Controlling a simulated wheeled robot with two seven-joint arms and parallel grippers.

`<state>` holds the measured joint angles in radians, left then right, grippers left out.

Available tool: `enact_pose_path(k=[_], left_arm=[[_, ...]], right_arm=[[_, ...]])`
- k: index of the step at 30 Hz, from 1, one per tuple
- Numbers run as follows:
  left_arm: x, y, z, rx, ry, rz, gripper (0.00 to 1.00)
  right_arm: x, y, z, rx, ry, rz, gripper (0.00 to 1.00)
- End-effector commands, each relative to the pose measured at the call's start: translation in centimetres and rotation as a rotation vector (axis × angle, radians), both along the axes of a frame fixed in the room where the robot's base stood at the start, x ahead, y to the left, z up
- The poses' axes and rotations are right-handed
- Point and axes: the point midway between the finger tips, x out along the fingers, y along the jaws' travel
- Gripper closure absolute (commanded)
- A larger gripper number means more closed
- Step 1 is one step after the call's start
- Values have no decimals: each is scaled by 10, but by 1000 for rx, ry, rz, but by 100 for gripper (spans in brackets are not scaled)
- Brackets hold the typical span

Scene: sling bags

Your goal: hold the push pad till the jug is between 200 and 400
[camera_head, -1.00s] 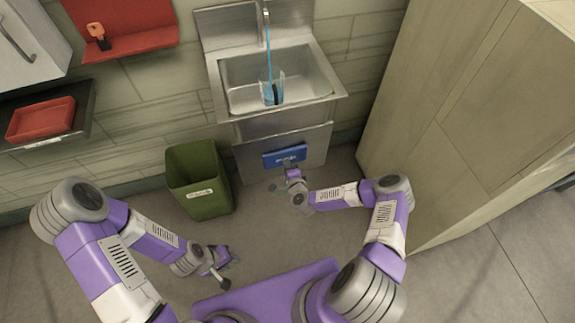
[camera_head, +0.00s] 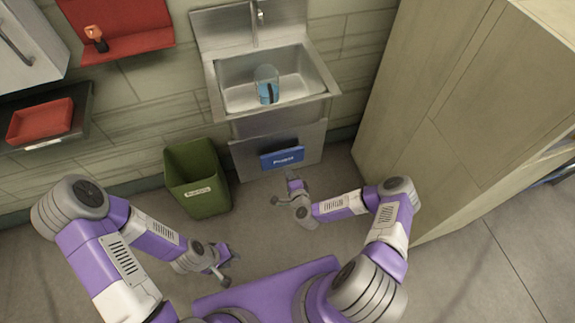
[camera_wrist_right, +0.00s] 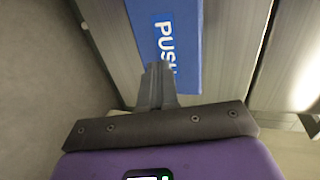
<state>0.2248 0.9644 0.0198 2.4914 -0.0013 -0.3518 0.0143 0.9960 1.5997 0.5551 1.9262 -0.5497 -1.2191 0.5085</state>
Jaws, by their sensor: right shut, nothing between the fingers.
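The clear jug (camera_head: 267,88) stands in the steel sink basin with blue water in it. Its level marks are too small to read. The blue push pad (camera_head: 282,157) is on the sink's front panel, and its lettering also shows in the right wrist view (camera_wrist_right: 168,40). My right gripper (camera_head: 291,174) is shut and empty, just in front of the pad and apparently clear of it in the head view; its closed fingers (camera_wrist_right: 155,78) overlap the pad's edge in the wrist view. My left gripper (camera_head: 233,258) hangs low at the left; its fingers are too small to judge.
The faucet (camera_head: 254,15) above the basin shows no stream. A green bin (camera_head: 196,180) stands left of the sink, and a tall wooden cabinet (camera_head: 450,110) is at the right. A red tray (camera_head: 40,120) lies on a wall shelf. The floor before the sink is clear.

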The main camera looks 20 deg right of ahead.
Motion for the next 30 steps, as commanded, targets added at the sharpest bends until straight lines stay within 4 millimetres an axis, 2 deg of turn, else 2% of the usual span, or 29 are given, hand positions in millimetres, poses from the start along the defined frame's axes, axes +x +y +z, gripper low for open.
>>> enact_pose_path(k=[1,6,12,30], left_arm=[[0,0,8,0,-1,0,67],[1,0,17,0,-1,0,67],[0,0,21,0,-1,0,67],[0,0,21,0,-1,0,67]], right_arm=[[-13,0,7,1,3,1,100],[-46,1,16,2,4,2,100],[-67,2,21,0,4,1,100],[-71,2,21,0,4,1,100]])
